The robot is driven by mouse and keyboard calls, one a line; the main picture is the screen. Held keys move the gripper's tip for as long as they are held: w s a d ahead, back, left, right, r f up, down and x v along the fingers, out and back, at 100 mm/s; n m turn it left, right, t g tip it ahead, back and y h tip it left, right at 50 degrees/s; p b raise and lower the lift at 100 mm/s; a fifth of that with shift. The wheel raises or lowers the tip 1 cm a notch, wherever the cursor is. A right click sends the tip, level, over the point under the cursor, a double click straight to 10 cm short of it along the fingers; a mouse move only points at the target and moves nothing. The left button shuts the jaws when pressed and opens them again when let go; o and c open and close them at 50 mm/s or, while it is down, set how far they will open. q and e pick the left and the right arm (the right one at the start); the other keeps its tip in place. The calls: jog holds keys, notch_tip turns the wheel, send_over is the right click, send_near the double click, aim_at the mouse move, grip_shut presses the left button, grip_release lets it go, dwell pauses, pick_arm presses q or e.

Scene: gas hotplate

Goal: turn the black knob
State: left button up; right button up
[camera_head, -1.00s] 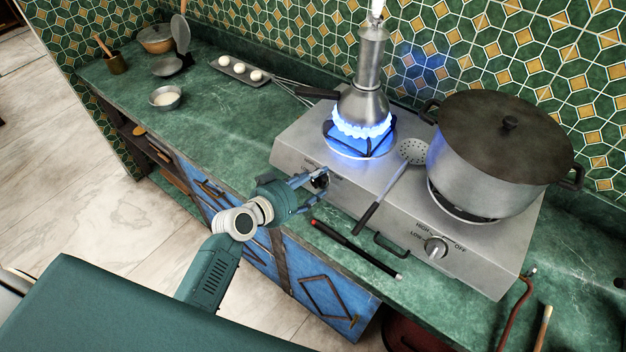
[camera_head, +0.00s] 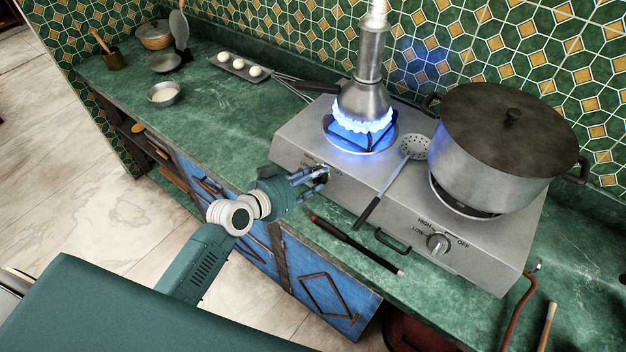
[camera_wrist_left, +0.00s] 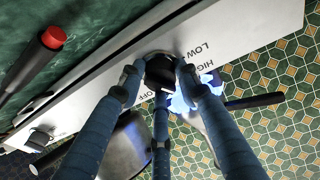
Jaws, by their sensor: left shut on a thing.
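The black knob (camera_wrist_left: 160,72) is on the front panel of the steel gas hotplate (camera_head: 395,205), between printed HIGH, LOW and OFF labels. In the left wrist view my left gripper (camera_wrist_left: 155,68) has its blue fingers closed around the knob. In the head view the left gripper (camera_head: 318,173) reaches the panel's left end, below the lit burner, and its fingers mostly hide the knob. Blue flame (camera_head: 358,130) burns on that left burner. My right gripper is not in view.
A slotted ladle (camera_head: 412,148) lies across the hotplate. A black lighter with a red end (camera_head: 355,245) lies on the green counter (camera_head: 215,107) in front.

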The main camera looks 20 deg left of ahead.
pick_arm(q)
jog(key=m, duration=0.1)
jog(key=m+b, duration=0.1)
jog(key=m, duration=0.1)
jog(key=shift+w+a+r+m, duration=0.1)
jog(key=shift+w+r+m, duration=0.15)
jog(key=shift+r+m, duration=0.15)
jog(key=shift+r+m+g+h+b, duration=0.15)
jog(key=shift+m+g+h+b, duration=0.35)
jog(key=shift+m, duration=1)
jog(key=o, duration=1.1)
jog(key=shift+d, duration=0.2)
jog(key=shift+f, duration=0.2)
